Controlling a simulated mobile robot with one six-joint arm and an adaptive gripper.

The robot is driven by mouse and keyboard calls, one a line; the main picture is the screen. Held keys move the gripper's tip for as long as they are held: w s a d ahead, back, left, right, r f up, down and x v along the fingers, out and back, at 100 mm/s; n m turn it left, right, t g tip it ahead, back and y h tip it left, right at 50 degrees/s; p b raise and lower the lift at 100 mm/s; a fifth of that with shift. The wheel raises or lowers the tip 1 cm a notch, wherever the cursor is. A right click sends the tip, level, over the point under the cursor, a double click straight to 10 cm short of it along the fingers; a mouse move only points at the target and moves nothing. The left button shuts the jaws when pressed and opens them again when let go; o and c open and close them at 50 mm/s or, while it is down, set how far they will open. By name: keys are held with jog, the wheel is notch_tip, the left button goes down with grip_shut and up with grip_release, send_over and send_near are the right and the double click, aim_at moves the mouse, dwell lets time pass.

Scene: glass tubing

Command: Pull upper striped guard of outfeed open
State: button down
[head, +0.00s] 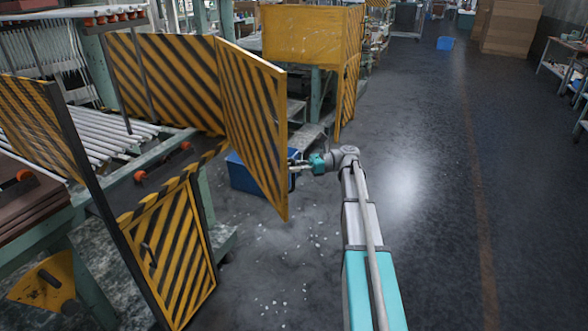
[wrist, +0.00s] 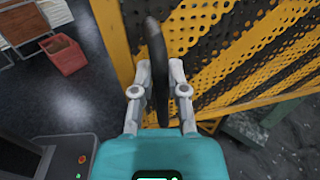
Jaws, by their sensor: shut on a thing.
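The upper striped guard (head: 250,120) is a yellow and black perforated panel. In the head view it stands swung out from the outfeed frame, at an angle to the striped panel behind it. In the wrist view the guard (wrist: 225,50) fills the upper right. A dark bar-like handle (wrist: 157,65) stands out in front of it, near its yellow edge. My gripper (wrist: 160,85) is shut on this handle, one finger on each side. In the head view my gripper (head: 297,165) is at the guard's right edge, and the grip itself is partly hidden.
A lower striped guard (head: 170,250) stands at the front of the outfeed, below the rollers (head: 95,135). A blue bin (head: 245,175) is on the floor behind the swung guard. Glass bits lie on the floor below. The aisle (head: 430,170) to the right is clear.

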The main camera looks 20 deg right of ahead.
jog(key=shift+w+a+r, duration=0.1)
jog(key=shift+w, duration=0.1)
jog(key=c, duration=0.6)
grip_release()
jog(key=shift+c, duration=0.2)
jog(key=shift+s, duration=0.1)
jog(key=d, duration=0.7)
jog(key=shift+s+d, duration=0.15)
jog(key=shift+s, duration=0.1)
jog(key=shift+c, duration=0.2)
